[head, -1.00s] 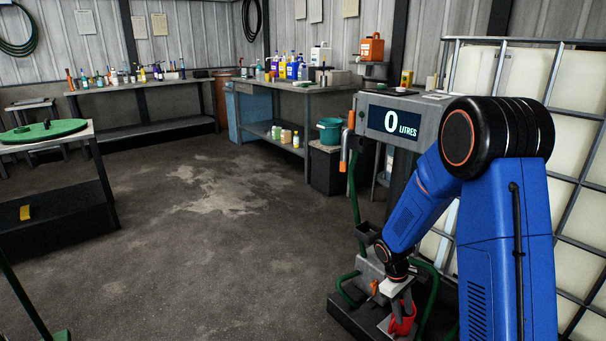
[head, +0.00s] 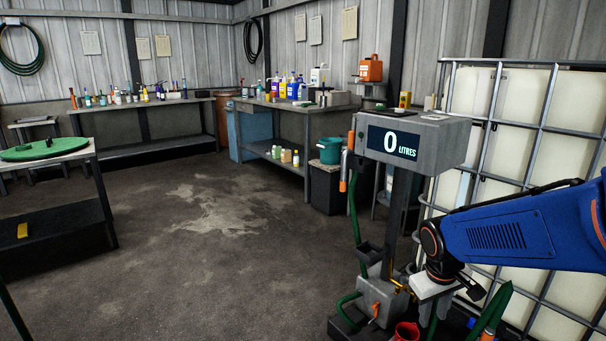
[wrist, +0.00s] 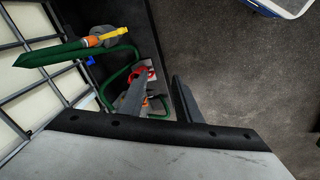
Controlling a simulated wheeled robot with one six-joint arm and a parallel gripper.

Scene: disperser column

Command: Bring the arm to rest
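My blue arm reaches in from the right in the head view. My gripper (wrist: 160,90) shows in the wrist view with its two dark fingers apart and nothing between them that I can see held. In the head view its pale mount (head: 432,286) hangs beside the column's post, and the fingers are hard to make out. The grey disperser column (head: 440,140) stands left of my arm, its display reading 0 litres. A red container (head: 405,332) is low at the column's foot, cut off by the frame edge; red also shows beyond the fingers in the wrist view (wrist: 140,74).
A caged white tank (head: 520,110) stands behind my arm on the right. A green hose (head: 355,215) and an orange-ended spout (head: 343,182) hang on the column. Benches with bottles (head: 290,105) line the back. The floor (head: 220,250) left of the column is clear.

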